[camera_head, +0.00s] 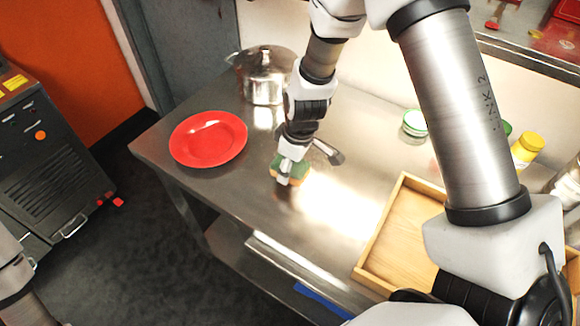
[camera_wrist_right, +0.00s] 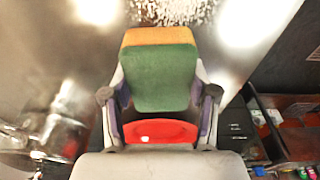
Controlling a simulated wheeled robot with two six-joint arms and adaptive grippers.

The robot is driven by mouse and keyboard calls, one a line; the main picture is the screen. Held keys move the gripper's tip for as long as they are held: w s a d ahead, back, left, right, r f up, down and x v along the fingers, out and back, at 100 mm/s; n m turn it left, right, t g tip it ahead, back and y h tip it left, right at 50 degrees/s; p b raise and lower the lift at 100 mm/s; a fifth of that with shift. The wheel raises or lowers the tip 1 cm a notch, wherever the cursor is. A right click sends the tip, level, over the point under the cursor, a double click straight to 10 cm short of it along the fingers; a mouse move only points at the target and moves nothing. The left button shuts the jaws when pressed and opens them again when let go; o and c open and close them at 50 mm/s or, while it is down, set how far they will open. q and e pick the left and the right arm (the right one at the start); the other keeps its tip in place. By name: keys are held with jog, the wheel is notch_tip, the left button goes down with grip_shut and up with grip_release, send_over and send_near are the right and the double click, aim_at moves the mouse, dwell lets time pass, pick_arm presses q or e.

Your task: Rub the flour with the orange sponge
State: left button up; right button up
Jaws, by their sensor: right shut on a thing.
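The sponge (camera_head: 291,172), with a green layer and an orange layer, is between the fingers of my right gripper (camera_head: 287,167) over the steel table. In the right wrist view the sponge (camera_wrist_right: 158,75) sits between both fingers, green face toward the camera and orange edge at the top. The right gripper is shut on it. The flour (camera_wrist_right: 172,11) shows as white speckles on the steel just beyond the sponge, cut off by the top edge. In the head view I cannot pick it out from the bright glare. My left gripper is out of view.
A red plate (camera_head: 208,139) lies on the steel table (camera_head: 225,190) at left, with a metal pot (camera_head: 264,76) behind. A wooden tray (camera_head: 392,224) stands at right. A green-lidded jar (camera_head: 414,125) and a yellow bottle (camera_head: 526,150) stand farther back.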

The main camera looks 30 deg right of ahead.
jog(key=shift+r+p, duration=0.3)
jog(key=shift+r, duration=0.35)
jog(key=shift+w+r+p, duration=0.25)
jog(key=shift+r+p, duration=0.75)
jog(key=shift+s+r+p, duration=0.2)
jog(key=shift+r+p, duration=0.1)
jog(key=shift+r, duration=0.15)
jog(key=shift+w+f, duration=0.1)
jog(key=shift+w, duration=0.05)
